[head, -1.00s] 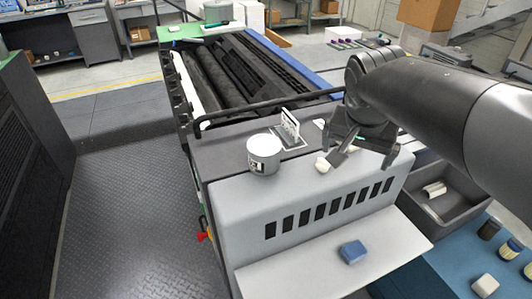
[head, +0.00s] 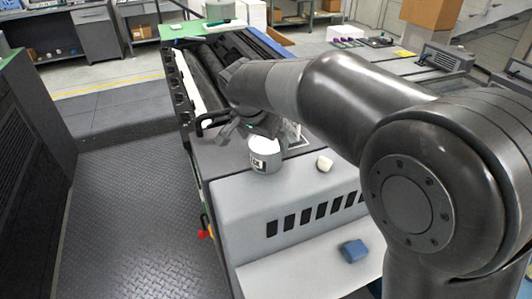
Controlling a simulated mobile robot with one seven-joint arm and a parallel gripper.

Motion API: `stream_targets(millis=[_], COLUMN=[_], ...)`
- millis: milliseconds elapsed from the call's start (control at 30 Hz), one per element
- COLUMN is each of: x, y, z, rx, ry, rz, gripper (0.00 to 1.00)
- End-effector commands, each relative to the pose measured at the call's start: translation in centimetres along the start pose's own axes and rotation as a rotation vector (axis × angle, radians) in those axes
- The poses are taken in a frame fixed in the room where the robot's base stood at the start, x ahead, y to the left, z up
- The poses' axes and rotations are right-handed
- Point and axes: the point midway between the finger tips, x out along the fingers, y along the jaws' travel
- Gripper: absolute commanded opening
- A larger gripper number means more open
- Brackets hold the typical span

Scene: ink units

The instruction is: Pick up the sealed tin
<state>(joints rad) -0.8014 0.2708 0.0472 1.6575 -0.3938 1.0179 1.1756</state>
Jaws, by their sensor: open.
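The sealed tin (head: 265,160) is a white and grey cylinder with a dark printed label. It stands upright on the grey top of the press. My gripper (head: 250,133) is open, just above and behind the tin in the head view. One finger points to the lower left, beside the tin's upper left; the other is partly hidden by the wrist. I cannot tell whether a finger touches the tin.
A small whitish lump (head: 324,163) lies right of the tin on the press top. A blue block (head: 354,251) lies on the lower white shelf (head: 290,272). My arm hides much of the right side.

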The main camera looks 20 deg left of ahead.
Motion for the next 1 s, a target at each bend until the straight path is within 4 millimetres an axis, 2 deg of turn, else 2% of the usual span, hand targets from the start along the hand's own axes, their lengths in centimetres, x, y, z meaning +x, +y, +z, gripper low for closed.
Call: stream_targets(millis=[167,400,500,767,1000], x=[1.4,4.9,5.7,6.0,5.9], y=[0.1,0.3,0.3,0.3,0.3], z=[0.0,0.2,0.2,0.2,0.2], rx=[0.0,-0.001,0.0,0.0,0.0], ry=[0.0,-0.001,0.0,0.001,0.001], rz=[0.001,0.002,0.0,-0.001,-0.001], gripper=[1.0,1.0,1.0,1.0,0.8])
